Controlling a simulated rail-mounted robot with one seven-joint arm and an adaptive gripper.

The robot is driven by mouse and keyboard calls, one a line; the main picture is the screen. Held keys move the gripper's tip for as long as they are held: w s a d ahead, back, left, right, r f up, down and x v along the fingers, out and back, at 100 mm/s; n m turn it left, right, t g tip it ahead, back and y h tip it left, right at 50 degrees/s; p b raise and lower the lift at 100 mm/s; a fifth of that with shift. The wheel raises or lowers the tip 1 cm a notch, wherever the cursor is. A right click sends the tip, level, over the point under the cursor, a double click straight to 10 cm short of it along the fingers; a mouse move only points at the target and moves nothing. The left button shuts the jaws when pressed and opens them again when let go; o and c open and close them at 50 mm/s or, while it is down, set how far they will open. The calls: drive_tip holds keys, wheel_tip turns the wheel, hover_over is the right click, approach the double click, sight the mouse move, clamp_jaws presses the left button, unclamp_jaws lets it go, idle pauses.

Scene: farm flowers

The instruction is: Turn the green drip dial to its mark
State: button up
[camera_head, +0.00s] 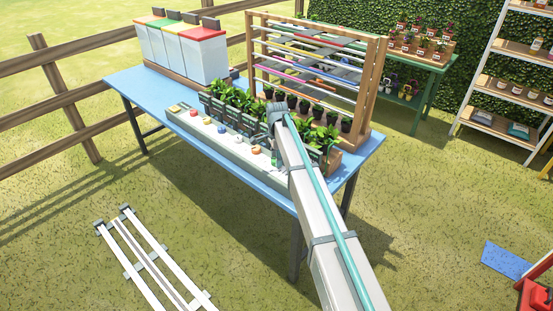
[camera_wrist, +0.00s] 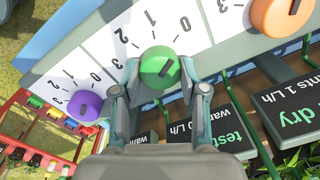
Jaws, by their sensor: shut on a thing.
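The green drip dial (camera_wrist: 159,66) is a round knob with a dark pointer line, on a white scale plate (camera_wrist: 112,40) with printed numbers. In the wrist view the line slants toward the right side of the knob; the exact number it meets is unclear. My gripper (camera_wrist: 160,76) has one finger on each side of the knob and is shut on it. A black sign reading "test" (camera_wrist: 229,126) stands close by; its second line is partly hidden. In the head view my arm covers much of this end of the dial panel (camera_head: 215,133).
An orange dial (camera_wrist: 280,14) and a purple dial (camera_wrist: 85,105) flank the green one. Potted plants (camera_head: 240,98) and dark signs line the panel on the blue table (camera_head: 122,84). A wooden rack (camera_head: 378,75) and lidded bins (camera_head: 203,60) stand behind.

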drive_tip(key=o, duration=1.1)
drive_tip(key=shift+o, duration=0.2)
drive_tip(key=shift+r, duration=0.15)
wheel_tip(320, 180, up, 12)
drive_tip(key=shift+s+d, duration=0.15)
